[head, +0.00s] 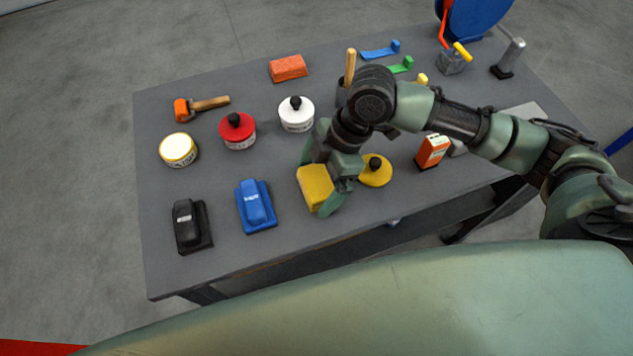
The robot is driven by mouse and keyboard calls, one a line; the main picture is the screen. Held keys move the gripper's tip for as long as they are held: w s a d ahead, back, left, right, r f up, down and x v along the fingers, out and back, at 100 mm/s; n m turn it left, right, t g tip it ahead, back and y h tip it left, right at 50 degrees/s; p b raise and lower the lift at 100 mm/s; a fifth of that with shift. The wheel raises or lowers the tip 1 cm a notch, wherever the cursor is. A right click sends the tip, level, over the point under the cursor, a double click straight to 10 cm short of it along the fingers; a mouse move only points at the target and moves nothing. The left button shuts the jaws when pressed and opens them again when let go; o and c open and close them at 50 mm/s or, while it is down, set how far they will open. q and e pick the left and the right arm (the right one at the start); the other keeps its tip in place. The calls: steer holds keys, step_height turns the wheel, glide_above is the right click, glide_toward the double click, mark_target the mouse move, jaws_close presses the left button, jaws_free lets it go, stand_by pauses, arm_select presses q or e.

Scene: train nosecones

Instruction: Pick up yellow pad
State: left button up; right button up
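A yellow block-shaped pad (314,187) is near the front middle of the grey table in the head view. My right gripper (318,186) points down over it, with one finger at its far left end and the other at its near right end. The fingers are spread about as wide as the pad, and I cannot tell whether they press on it or whether it rests on the table. A round yellow pad with a black knob (376,172) lies just right of the gripper. My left gripper is not in view.
The grey table (285,250) holds a blue tool (256,205), a black tool (190,225), a red tub (238,131), a white tub (296,115), a pale yellow tin (178,150), a mallet (200,106), an orange brick (289,68) and an orange box (432,151). My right arm crosses the table's right side.

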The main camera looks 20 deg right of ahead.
mark_target(317, 181)
steer(key=c, duration=1.2)
steer(key=shift+r, duration=0.15)
step_height(317, 181, up, 20)
